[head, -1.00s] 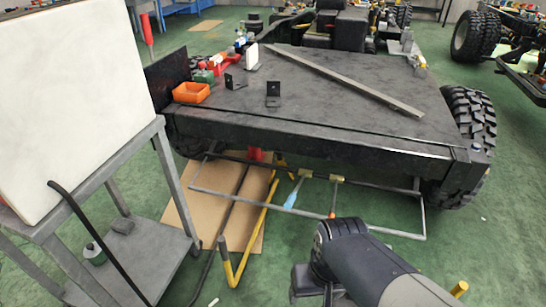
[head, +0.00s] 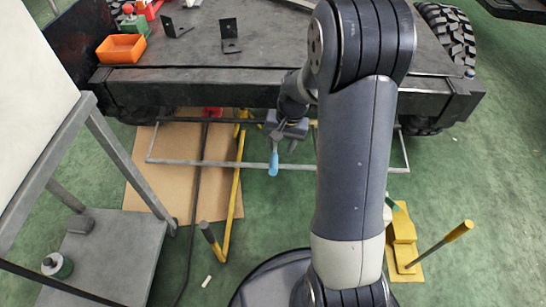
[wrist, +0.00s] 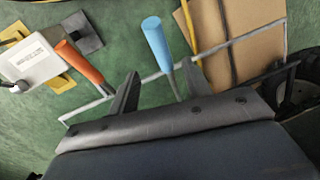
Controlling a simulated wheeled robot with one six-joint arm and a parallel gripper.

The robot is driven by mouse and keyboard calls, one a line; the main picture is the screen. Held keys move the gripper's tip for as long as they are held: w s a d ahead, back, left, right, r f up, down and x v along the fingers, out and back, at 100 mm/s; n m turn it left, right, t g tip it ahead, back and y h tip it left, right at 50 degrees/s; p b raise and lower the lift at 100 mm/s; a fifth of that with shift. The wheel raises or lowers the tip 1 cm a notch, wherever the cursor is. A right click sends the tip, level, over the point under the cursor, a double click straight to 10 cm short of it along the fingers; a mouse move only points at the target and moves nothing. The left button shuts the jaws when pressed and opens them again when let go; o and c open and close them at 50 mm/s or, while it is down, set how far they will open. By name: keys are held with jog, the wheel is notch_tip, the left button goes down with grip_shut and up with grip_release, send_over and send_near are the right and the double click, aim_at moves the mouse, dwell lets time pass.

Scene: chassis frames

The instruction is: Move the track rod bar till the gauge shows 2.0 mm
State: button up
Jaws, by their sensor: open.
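My gripper (head: 283,141) is open and empty below the front edge of the chassis in the head view. In the wrist view my gripper (wrist: 164,80) has its two dark fingers apart. A blue handle (wrist: 157,43) shows ahead, between their lines; it also hangs just below my gripper in the head view (head: 273,166). An orange handle (wrist: 80,62) lies left of the fingers. A thin grey bar (head: 210,163) runs crosswise under the chassis. I cannot tell which part is the track rod bar. A white box (wrist: 30,62) may be the gauge; no reading is legible.
The dark chassis top (head: 270,45) lies above my gripper, with an orange bin (head: 121,48). A grey trolley (head: 112,255) stands left. A yellow post (head: 233,195) stands beside the work area. A yellow stand (head: 402,235) is right of my arm. Cardboard (head: 160,180) covers part of the floor.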

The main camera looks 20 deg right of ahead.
aim_at(275, 162)
jog(key=f+b, duration=0.1)
jog(key=f, duration=0.2)
jog(key=a+f+b, duration=0.1)
jog(key=f, duration=0.3)
jog(key=f+b, duration=0.1)
jog(key=f, duration=0.2)
jog(key=shift+w+a+f+b, duration=0.25)
jog(key=shift+w+a+b, duration=0.05)
jog(key=shift+w+a, duration=0.1)
jog(key=shift+c, duration=0.2)
grip_shut()
